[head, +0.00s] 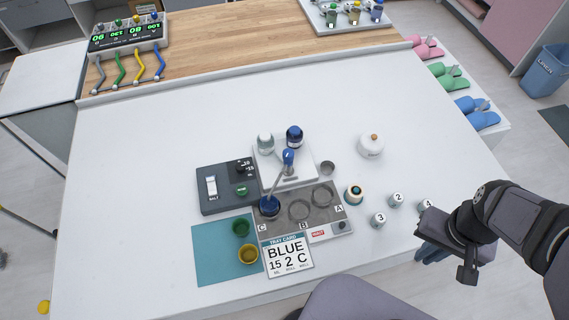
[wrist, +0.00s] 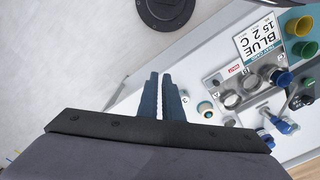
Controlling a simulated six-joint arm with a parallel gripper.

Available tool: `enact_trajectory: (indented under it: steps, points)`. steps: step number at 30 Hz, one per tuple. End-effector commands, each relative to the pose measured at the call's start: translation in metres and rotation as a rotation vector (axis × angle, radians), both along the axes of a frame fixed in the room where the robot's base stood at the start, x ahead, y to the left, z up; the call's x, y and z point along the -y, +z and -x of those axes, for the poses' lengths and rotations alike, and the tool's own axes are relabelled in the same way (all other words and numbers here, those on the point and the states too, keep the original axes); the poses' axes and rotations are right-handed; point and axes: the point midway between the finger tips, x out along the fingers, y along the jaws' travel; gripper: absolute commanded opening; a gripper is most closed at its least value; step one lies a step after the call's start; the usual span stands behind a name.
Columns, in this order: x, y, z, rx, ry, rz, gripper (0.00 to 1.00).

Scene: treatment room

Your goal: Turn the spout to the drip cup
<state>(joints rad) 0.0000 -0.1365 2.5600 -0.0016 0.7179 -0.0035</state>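The spout (head: 278,178) is a thin grey tube under a blue pump head (head: 288,156); it slants down to the front left, its end over or near a blue cup (head: 269,206) at place C. A small grey metal cup (head: 327,168), which looks like the drip cup, stands right of the pump base. In the wrist view the spout area (wrist: 283,125) is small at the right edge. My gripper (head: 430,252) is at the right, past the table's front right edge, away from the spout. In the wrist view its fingers (wrist: 161,76) are empty with a narrow gap.
White and blue bottles (head: 294,137) stand behind the spout. Numbered pots (head: 379,219), a round blue-rimmed jar (head: 355,193) and a white lidded jar (head: 370,145) stand between it and my gripper. Empty rings sit at A and B. The tray card (head: 288,256) reads BLUE 15 2 C.

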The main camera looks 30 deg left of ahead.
Motion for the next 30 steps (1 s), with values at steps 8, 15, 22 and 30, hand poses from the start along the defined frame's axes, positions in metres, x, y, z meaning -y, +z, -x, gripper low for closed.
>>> enact_trajectory:
  steps: [8, 15, 22, 30]
  points:
    - [-0.017, -0.019, -0.024, 0.084, 0.07, -0.002, 0.45]
    - [-0.085, -0.059, -0.087, 0.348, 0.271, -0.047, 0.45]
    - [-0.192, -0.081, -0.125, 0.654, 0.494, -0.171, 0.45]
    - [-0.307, -0.079, -0.111, 0.95, 0.687, -0.378, 0.45]
